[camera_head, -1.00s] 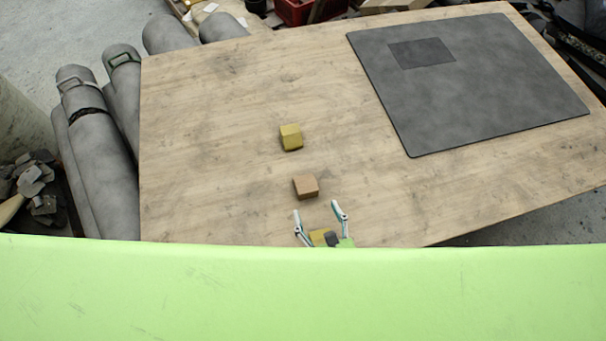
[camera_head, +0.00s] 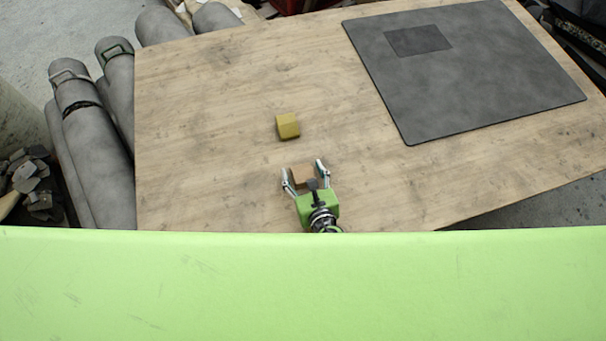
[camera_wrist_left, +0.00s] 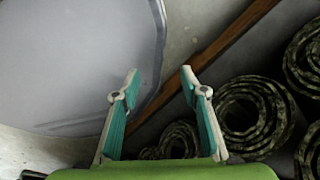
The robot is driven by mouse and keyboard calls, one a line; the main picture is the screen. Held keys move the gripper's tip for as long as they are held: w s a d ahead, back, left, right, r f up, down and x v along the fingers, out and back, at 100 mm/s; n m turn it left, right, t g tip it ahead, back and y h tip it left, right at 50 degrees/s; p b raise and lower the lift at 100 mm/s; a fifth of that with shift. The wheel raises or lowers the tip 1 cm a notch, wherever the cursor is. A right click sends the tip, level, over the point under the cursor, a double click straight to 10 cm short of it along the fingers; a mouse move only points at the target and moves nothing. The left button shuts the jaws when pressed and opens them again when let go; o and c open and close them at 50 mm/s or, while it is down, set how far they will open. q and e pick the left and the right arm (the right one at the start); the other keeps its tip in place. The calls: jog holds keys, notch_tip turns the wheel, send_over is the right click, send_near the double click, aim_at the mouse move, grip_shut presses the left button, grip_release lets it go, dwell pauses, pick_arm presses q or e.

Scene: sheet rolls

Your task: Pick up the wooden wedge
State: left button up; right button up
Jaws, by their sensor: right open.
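A tan-brown block, which looks like the wooden wedge (camera_head: 301,176), lies on the wooden table near its front edge. My right gripper (camera_head: 302,168) is open in the head view, with one finger on each side of this block. I cannot tell whether the fingers touch it. A yellow block (camera_head: 288,126) lies on the table just beyond it. My left gripper (camera_wrist_left: 160,75) shows in the left wrist view with its fingers apart and nothing between them. It is not in the head view.
A dark grey mat (camera_head: 470,85) covers the table's (camera_head: 210,120) right part. Grey rolls (camera_head: 95,140) stand along the left edge. A light green surface (camera_head: 300,285) hides the foreground. The left wrist view shows camouflage-patterned rolls (camera_wrist_left: 240,115) and a large grey round shape (camera_wrist_left: 80,60).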

jog(key=c, duration=1.2)
jog(key=shift+r, duration=0.1)
jog(key=shift+c, duration=0.2)
